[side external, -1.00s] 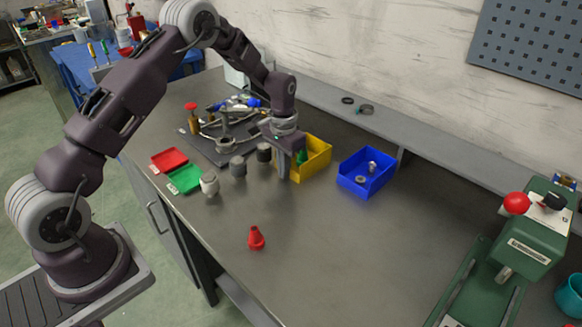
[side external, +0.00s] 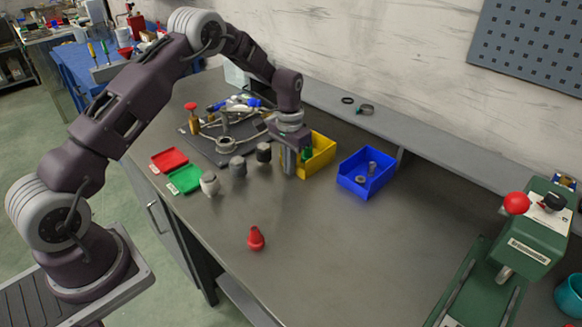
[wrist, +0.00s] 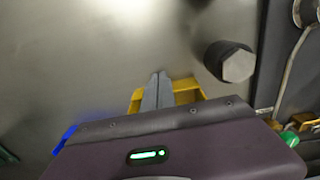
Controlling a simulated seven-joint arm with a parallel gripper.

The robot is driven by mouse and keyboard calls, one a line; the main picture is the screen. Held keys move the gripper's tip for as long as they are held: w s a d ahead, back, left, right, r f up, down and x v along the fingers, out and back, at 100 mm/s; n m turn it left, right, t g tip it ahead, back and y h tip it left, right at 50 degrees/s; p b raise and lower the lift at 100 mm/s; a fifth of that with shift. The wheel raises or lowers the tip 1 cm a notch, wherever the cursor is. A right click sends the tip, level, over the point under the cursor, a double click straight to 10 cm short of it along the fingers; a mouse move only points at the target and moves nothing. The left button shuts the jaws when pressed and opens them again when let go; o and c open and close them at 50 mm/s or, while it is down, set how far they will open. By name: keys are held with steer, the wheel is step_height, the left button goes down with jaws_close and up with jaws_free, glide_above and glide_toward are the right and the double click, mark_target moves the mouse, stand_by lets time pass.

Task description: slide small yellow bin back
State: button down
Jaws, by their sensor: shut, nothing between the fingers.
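The small yellow bin (side external: 320,155) stands on the bench towards the back, left of a blue bin. A green item (side external: 307,154) shows at its left side. My gripper (side external: 289,172) is shut, pointing down at the bin's front left side. In the wrist view the closed fingers (wrist: 157,86) overlap the front edge of the yellow bin (wrist: 187,88), with yellow showing on both sides of them. I cannot tell whether the fingers touch the bin. Much of the bin is hidden by my gripper in the wrist view.
The blue bin (side external: 366,174) holds small metal parts, close to the right. Dark and grey cylinders (side external: 238,166) stand to the left, with red (side external: 169,159) and green trays (side external: 185,179) beyond. A red cone-shaped piece (side external: 256,239) stands in front.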

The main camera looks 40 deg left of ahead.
steer(key=shift+w, duration=0.95)
steer(key=shift+w, duration=1)
